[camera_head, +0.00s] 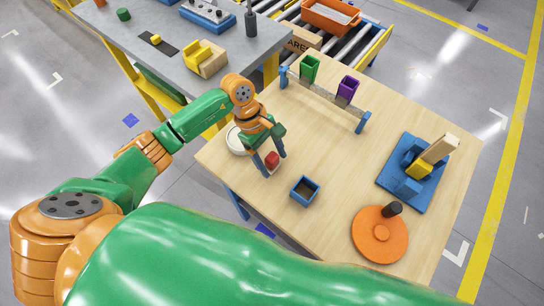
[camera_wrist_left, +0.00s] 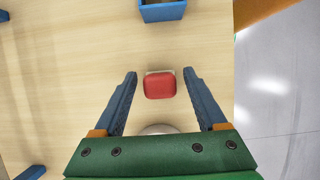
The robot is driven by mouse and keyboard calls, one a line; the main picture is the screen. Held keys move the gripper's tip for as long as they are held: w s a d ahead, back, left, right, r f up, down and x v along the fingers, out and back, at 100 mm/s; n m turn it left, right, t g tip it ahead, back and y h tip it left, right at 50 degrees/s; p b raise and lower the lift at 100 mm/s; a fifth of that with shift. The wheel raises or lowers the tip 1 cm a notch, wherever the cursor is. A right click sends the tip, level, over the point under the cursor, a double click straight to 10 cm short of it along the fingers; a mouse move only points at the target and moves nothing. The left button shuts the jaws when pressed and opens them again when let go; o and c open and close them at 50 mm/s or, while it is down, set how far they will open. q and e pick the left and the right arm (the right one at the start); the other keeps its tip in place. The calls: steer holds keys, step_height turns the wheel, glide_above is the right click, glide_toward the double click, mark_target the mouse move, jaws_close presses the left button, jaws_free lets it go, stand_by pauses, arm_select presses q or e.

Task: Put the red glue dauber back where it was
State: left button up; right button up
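The red glue dauber (camera_head: 272,158) is at the left part of the wooden table, beside my left gripper's fingertips. In the left wrist view the dauber (camera_wrist_left: 160,86) shows a red top with a pale edge under it. My left gripper (camera_head: 274,165) is open and points down over it. In the left wrist view my fingers (camera_wrist_left: 160,74) stand either side of the dauber, with a gap on each side. A small open blue box (camera_head: 305,190) is near it; its near part also shows in the left wrist view (camera_wrist_left: 162,12). My right gripper is not in view.
A white round dish (camera_head: 236,139) is partly behind my gripper. An orange disc (camera_head: 379,240) and a blue base (camera_head: 425,198) with blocks are at right.

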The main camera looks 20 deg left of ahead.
arm_select(q)
steer(key=shift+r+p, duration=0.3)
steer(key=b+v, duration=0.2)
steer(key=v, duration=0.9)
steer(key=shift+a+r+b, duration=0.2)
steer(key=shift+r+b, duration=0.1)
steer(key=shift+b, duration=0.05)
steer(key=shift+w, duration=0.1)
